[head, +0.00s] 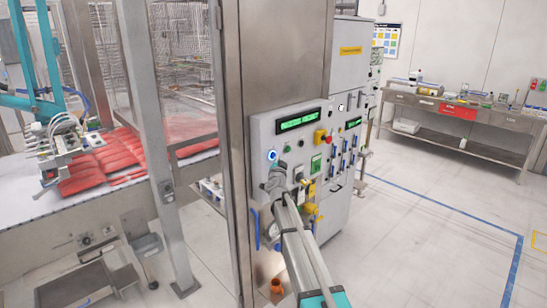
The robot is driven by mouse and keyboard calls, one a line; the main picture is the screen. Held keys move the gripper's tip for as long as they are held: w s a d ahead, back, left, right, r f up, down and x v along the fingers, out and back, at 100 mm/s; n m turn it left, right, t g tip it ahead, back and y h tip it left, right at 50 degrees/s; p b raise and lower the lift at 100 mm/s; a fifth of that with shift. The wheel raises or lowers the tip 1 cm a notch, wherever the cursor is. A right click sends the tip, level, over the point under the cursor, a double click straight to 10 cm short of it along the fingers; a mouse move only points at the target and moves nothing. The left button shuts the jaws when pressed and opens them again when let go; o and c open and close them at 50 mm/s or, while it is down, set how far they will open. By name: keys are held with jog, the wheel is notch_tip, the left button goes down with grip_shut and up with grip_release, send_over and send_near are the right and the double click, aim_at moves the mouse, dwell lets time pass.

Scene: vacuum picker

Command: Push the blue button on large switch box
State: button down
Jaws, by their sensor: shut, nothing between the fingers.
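The large switch box (262,128) is a grey panel on the front of a steel column, near the middle of the head view. It has a green-lit display (300,120) at the top. The blue button (272,155) is a small lit round button on its left side. My gripper (280,168) is shut and empty, in front of the panel, just below and slightly right of the blue button in the picture. I cannot tell whether it touches the panel. My gripper and arm hide the panel's lower middle.
A red knob on yellow (321,137) sits right of the blue button. A second control panel (352,140) stands behind. At left, a conveyor (60,212) carries red packs beside a steel post. A workbench (480,118) stands at back right. The floor at right is clear.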

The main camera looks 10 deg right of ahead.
jog(key=shift+w+a, duration=0.5)
jog(key=shift+w, duration=0.15)
dwell(2.0)
jog(key=shift+s+d, duration=0.1)
jog(key=shift+s, duration=0.05)
jog(key=shift+s+d, duration=0.35)
jog(key=shift+s, duration=0.15)
jog(key=shift+s, duration=0.1)
dwell(0.4)
jog(key=s+d, duration=0.1)
jog(key=s, duration=0.1)
jog(key=s+d, duration=0.2)
dwell(0.5)
jog(key=shift+a, duration=0.1)
dwell(0.5)
